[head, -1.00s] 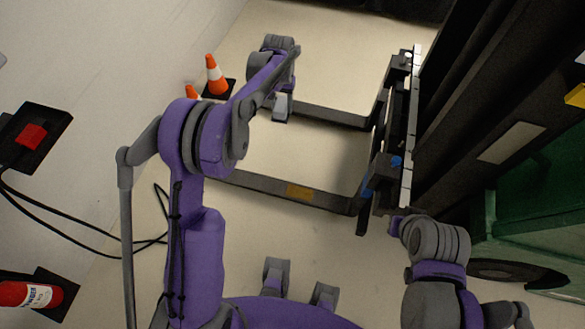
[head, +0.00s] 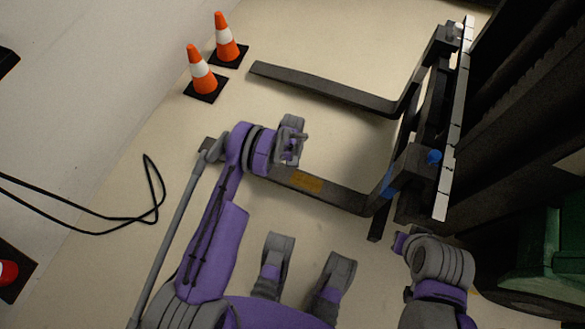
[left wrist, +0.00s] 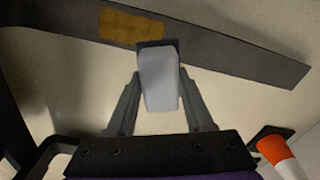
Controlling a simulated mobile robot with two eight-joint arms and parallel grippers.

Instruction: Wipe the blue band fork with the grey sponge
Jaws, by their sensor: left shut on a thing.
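The near fork (head: 345,198) is a dark bar with a blue band (head: 387,181) at its heel and a yellow-brown patch (head: 306,181) on its top. The fork (left wrist: 230,50) and patch (left wrist: 130,25) also show in the left wrist view. My left gripper (left wrist: 160,85) is shut on the pale grey sponge (left wrist: 158,80), whose far end overlaps the fork's edge beside the patch. I cannot tell whether they touch. In the head view my left wrist is over the near fork and the sponge is hidden. My right arm is folded at lower right, its jaws out of sight.
The far fork (head: 320,87) runs parallel behind, attached to the dark upright carriage (head: 425,125). Two orange cones (head: 202,72) stand at upper left. A black cable (head: 100,215) lies at left. A green body (head: 530,255) is at right. Floor between the forks is clear.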

